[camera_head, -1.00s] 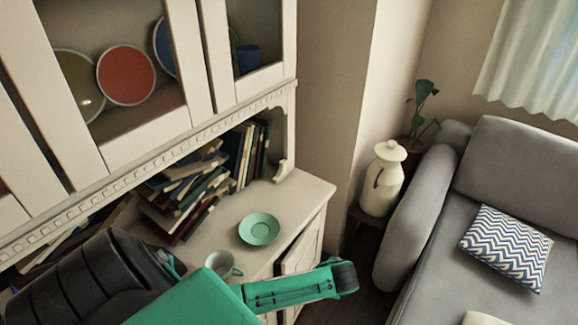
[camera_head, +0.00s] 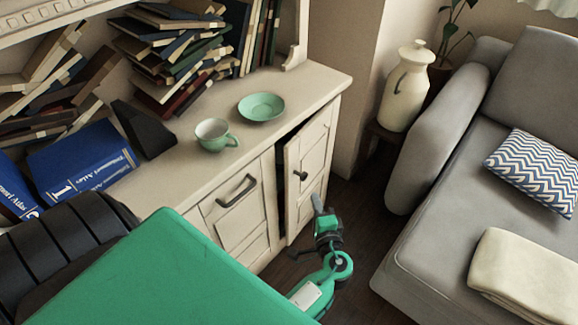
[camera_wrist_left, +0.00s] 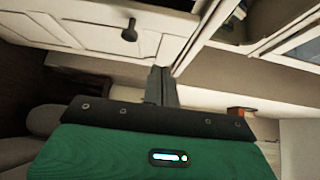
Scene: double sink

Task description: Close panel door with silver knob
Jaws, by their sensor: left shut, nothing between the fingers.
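The panel door (camera_head: 317,150) is the right-hand door of the cream cabinet. It stands ajar, with a dark gap along its left edge. Its small round knob (camera_head: 302,175) looks dark here; the knob also shows in the left wrist view (camera_wrist_left: 129,34). My left gripper (camera_head: 317,203) is shut and empty, in front of the door and a little below the knob. In the left wrist view its closed fingers (camera_wrist_left: 160,84) point toward the cabinet, with the knob up and to the left. I cannot tell whether the fingers touch the door. My right gripper is out of view.
A green cup (camera_head: 212,137) and saucer (camera_head: 262,106) sit on the cabinet top, with books (camera_head: 95,165) behind and left. A drawer front with a handle (camera_head: 237,190) is left of the door. A grey sofa (camera_head: 440,225) stands right, with floor between.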

